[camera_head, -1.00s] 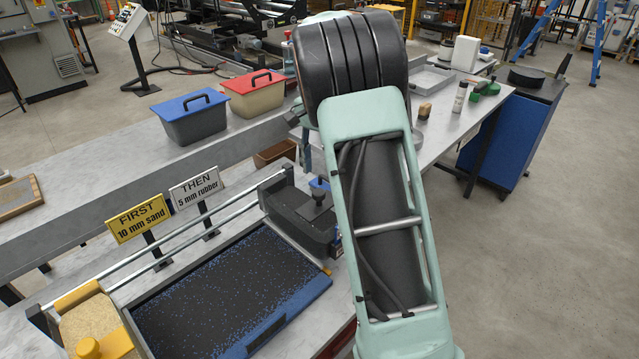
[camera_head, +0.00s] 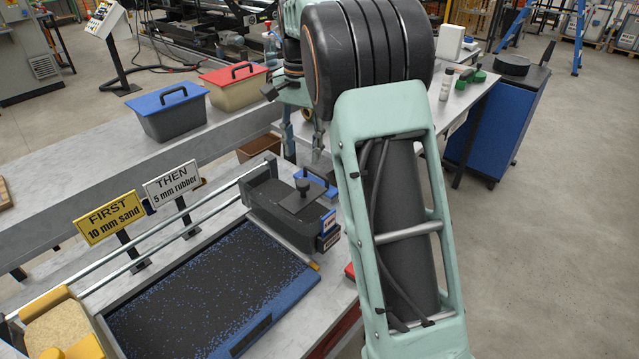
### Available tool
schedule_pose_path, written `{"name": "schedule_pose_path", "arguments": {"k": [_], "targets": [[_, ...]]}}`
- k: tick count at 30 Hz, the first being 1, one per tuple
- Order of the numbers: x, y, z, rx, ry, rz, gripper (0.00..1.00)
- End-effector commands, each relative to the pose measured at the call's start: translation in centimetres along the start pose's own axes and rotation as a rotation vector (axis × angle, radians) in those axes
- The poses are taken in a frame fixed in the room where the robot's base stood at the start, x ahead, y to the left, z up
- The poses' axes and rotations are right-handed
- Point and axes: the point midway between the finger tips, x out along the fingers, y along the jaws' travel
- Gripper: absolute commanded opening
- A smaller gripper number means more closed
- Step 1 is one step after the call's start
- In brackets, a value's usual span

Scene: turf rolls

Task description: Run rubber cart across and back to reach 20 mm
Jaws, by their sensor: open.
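The dark grey rubber cart (camera_head: 278,222) sits at the right end of the rails (camera_head: 165,236), beside the bed's right edge.
A yellow sign (camera_head: 109,218) reads "FIRST 10 mm sand" and a white sign (camera_head: 172,185) reads "THEN 5 mm rubber", both behind the rails. A blue-lidded bin (camera_head: 168,112) and a red-lidded bin (camera_head: 233,86) stand on the back table.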

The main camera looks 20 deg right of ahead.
Motion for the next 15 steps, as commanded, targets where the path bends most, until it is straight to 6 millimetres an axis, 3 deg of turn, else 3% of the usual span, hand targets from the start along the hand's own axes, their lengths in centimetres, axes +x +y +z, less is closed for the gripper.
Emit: {"name": "schedule_pose_path", "arguments": {"k": [5, 15], "targets": [[1.6, -0.2, 0.4, -0.005, -0.002, 0.001, 0.41], [7.9, -0.2, 0.4, -0.005, -0.002, 0.002, 0.41]]}}
